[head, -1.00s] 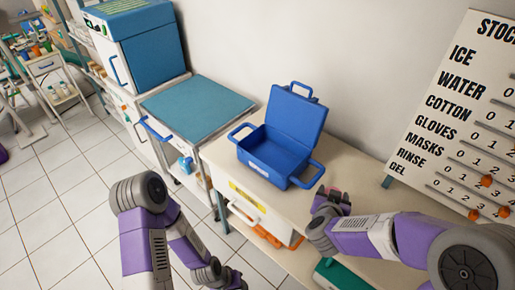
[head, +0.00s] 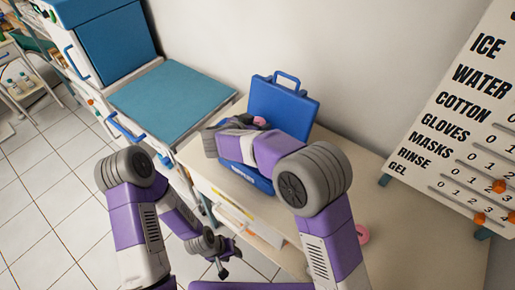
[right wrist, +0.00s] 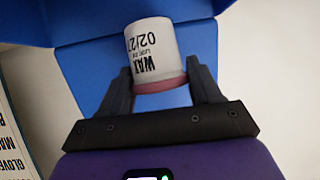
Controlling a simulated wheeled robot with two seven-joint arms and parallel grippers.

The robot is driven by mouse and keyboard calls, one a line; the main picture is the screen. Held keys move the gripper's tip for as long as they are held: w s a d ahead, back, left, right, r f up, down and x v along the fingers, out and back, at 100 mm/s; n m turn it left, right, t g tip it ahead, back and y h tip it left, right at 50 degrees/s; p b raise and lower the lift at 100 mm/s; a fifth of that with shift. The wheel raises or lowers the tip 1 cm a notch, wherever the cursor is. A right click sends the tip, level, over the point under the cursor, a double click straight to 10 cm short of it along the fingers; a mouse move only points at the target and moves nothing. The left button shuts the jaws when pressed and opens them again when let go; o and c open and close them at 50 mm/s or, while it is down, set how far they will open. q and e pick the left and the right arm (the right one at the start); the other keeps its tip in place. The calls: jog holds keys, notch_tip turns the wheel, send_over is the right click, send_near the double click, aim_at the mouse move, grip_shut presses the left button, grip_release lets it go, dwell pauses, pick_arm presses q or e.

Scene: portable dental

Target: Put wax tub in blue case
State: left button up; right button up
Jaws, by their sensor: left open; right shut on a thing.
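The blue case (head: 293,108) stands open on the counter in the head view, its lid raised at the back. My right arm covers most of its lower part. My right gripper (head: 254,122) is over the case, in front of the lid. It is shut on the wax tub, whose pink end (head: 261,121) shows in the head view. In the right wrist view the white wax tub (right wrist: 151,50), with dark lettering, sits between the fingers of the right gripper (right wrist: 162,78), with blue case walls (right wrist: 85,75) around it. My left gripper (head: 222,265) is open and empty, low in front of the counter.
A pink round item (head: 362,234) lies on the counter (head: 400,225), partly behind my right arm. A teal-topped cart (head: 170,98) stands left of the counter. A stock board (head: 450,120) leans at the right. The counter right of the case is mostly clear.

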notch_tip(320, 180, down, 9)
jog(key=b, duration=0.3)
jog(key=shift+r+b, duration=0.15)
jog(key=shift+b, duration=0.15)
jog(key=shift+r, duration=0.1)
jog(key=shift+f, duration=0.25)
jog(key=o, duration=1.2)
jog(key=shift+r, duration=0.1)
